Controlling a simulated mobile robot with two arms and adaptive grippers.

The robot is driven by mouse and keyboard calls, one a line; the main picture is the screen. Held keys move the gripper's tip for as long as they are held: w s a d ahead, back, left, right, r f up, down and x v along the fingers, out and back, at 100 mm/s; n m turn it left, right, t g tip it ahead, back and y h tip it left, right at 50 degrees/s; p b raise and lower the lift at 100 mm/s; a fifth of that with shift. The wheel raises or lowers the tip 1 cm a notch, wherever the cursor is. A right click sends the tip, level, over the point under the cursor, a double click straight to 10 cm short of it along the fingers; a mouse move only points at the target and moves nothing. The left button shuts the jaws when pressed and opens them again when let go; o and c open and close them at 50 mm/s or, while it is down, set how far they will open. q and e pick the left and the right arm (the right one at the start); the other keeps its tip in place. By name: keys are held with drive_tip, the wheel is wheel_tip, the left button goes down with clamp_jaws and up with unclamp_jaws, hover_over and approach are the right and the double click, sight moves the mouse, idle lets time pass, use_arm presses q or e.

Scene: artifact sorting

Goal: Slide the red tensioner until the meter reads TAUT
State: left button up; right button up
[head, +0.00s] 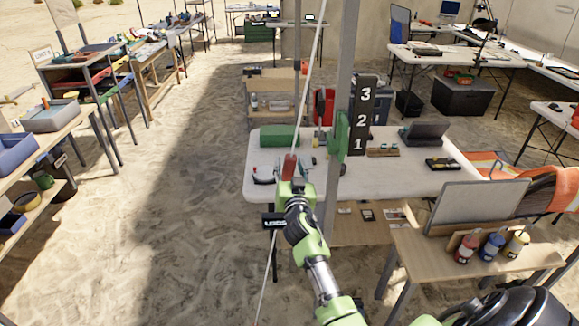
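The red tensioner (289,166) is a small red block on a thin pale rope that runs steeply down through the view. My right gripper (291,186) is at the tensioner's lower end, and its green fingers overlap it in the picture. I cannot tell whether the fingers are closed on it. The meter (274,222) is a small black display just below and left of the gripper. Its pale lettering is partly hidden by my arm and seems to read LOOSE. My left gripper is out of view.
A white table (400,180) with tools and a 1-2-3 marker board (362,115) stands behind my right arm. A grey pole (339,110) rises close right of the rope. Shelves with bins (60,117) line the left. Open sand (170,200) lies between.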

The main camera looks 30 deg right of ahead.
drive_tip(key=shift+s, duration=0.1)
drive_tip(key=shift+s+a+f, duration=0.1)
drive_tip(key=shift+s+a, duration=0.05)
drive_tip(key=shift+s, duration=0.05)
drive_tip(key=v, duration=1.1)
drive_tip(key=shift+s, duration=0.2)
